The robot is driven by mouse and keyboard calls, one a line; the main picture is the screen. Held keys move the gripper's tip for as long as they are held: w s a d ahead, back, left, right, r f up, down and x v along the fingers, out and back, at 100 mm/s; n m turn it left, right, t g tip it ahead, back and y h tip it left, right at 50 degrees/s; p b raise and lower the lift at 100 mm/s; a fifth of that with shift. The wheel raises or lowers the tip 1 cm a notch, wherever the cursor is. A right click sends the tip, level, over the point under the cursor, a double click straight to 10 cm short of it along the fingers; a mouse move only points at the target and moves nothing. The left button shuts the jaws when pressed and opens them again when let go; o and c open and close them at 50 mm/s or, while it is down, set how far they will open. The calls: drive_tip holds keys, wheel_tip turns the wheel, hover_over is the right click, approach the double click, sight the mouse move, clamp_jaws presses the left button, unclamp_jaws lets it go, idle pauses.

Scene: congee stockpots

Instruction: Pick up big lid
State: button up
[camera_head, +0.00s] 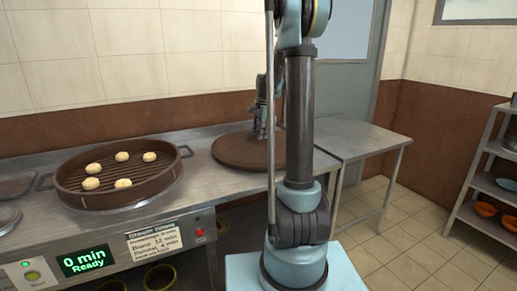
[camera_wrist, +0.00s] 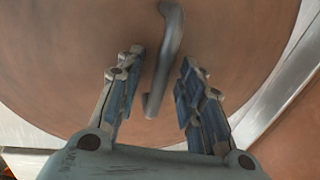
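The big lid (camera_head: 236,150) is a round brown disc lying flat on the metal counter, to the right of the steamer. It fills much of the wrist view (camera_wrist: 60,70), where its grey curved handle (camera_wrist: 162,70) runs up the middle. My gripper (camera_wrist: 160,75) is over the lid with its two fingers apart, one on each side of the handle's near end. Clear gaps show between the fingers and the handle.
A round brown steamer (camera_head: 72,196) with several pale buns stands on the left of the counter (camera_head: 205,180). A metal side table (camera_head: 352,138) stands right of the lid. A shelf rack (camera_head: 483,183) with orange bowls is at the far right. Open tiled floor lies between.

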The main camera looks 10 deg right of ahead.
drive_tip(key=shift+f, duration=0.15)
clamp_jaws()
idle(0.4)
